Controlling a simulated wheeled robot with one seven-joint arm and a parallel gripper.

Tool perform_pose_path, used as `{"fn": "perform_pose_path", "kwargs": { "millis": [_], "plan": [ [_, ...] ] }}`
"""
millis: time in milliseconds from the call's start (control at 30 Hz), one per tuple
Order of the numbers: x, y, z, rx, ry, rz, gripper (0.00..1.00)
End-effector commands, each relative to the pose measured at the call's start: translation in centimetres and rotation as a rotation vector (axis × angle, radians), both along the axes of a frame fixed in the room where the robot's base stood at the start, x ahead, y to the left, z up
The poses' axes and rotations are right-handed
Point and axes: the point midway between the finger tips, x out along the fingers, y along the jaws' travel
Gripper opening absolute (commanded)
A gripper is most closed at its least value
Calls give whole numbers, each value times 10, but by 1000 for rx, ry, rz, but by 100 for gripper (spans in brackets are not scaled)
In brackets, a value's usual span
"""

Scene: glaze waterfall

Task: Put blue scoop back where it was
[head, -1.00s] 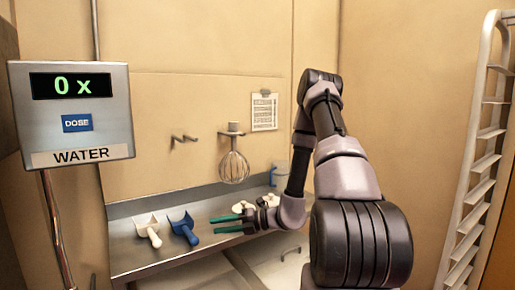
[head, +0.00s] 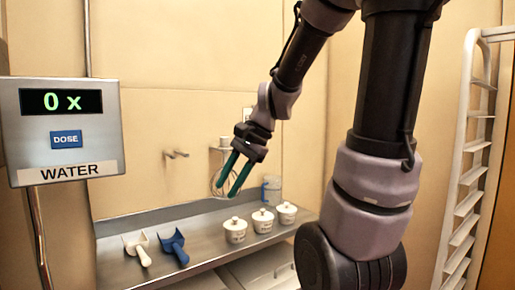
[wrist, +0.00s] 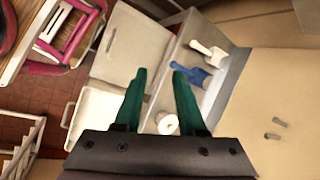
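The blue scoop (head: 174,247) lies on the metal shelf, just right of a white scoop (head: 138,248). In the wrist view the blue scoop (wrist: 193,75) lies beyond the fingertips, with the white scoop (wrist: 209,52) past it. My gripper (head: 231,178) is raised above the shelf, to the right of the blue scoop and apart from it. Its two green fingers are apart with nothing between them, which the wrist view (wrist: 160,72) also shows.
Several white lidded jars, one of them here (head: 235,230), stand on the metal shelf (head: 205,228) right of the scoops. A whisk (head: 220,178) hangs on the wall behind my gripper. A WATER dose box (head: 66,130) reads "0 x" at left. A white rack (head: 470,190) stands at right.

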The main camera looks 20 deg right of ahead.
Motion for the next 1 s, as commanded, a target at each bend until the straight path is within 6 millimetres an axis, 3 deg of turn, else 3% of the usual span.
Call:
{"fn": "perform_pose_path", "kwargs": {
  "millis": [200, 400, 600, 1000],
  "plan": [
    [-29, -27, 51, -274, -337, 242, 40],
    [-46, -46, 82, -452, -531, 373, 40],
    [-51, -53, 91, -512, -588, 412, 40],
    [-51, -53, 91, -510, -587, 411, 40]
  ]
}}
